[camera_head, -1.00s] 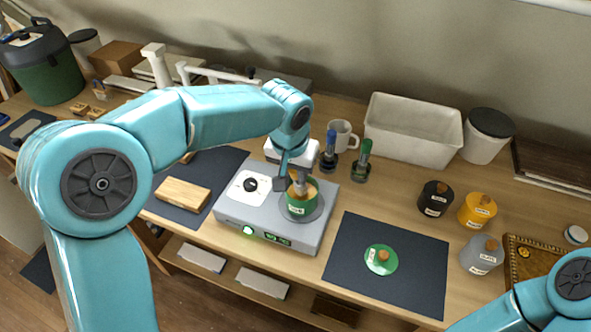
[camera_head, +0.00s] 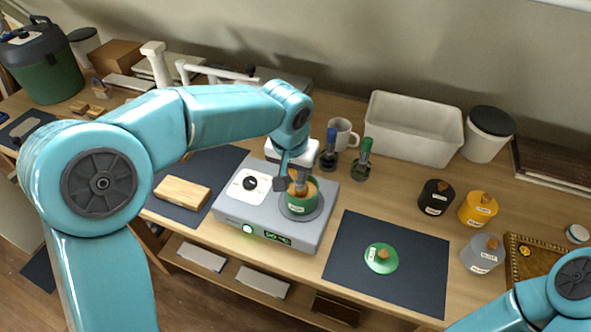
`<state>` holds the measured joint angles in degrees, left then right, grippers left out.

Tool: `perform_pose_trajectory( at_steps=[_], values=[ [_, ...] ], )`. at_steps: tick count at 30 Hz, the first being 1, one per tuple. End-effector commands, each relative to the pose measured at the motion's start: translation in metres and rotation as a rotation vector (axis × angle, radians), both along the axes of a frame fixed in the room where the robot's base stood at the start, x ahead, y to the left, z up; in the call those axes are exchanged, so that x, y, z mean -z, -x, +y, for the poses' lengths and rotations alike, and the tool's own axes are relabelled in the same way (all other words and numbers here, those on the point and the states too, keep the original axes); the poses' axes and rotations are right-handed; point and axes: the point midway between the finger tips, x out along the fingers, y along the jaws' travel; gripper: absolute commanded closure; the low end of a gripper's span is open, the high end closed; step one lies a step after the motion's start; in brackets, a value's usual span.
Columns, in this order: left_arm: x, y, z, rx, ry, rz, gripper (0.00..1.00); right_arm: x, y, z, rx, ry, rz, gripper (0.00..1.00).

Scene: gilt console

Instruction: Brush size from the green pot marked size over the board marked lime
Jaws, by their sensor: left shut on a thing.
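The green pot (camera_head: 298,208) with a pale label stands on the round plate of a grey heater. Its contents look tan. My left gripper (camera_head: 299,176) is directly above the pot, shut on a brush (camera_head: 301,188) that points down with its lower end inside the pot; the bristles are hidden. A pale wooden board (camera_head: 183,193) lies on a dark mat left of the heater; I see no readable marking on it. A green lid (camera_head: 381,258) with a wooden knob lies on the right dark mat. My right gripper is out of view; only its arm shows at lower right.
The grey heater (camera_head: 262,233) has a dial and a lit display. Black, yellow and grey pots stand at right. The right dark mat (camera_head: 345,262) is mostly clear.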

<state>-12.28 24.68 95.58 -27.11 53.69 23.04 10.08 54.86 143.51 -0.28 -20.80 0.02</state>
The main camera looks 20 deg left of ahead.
Motion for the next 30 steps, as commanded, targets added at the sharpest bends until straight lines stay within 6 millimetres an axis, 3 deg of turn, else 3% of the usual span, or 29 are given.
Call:
perform_pose_trajectory(
  at_steps=[24, 30],
  values=[
    [-0.068, 0.0, 0.0, 0.0, 0.0, 0.0, 1.0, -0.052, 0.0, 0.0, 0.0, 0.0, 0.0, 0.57],
    [-0.07, 0.0, 0.0, 0.0, 0.0, 0.0, 1.0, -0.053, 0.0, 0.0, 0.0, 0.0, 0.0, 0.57]
  ],
)
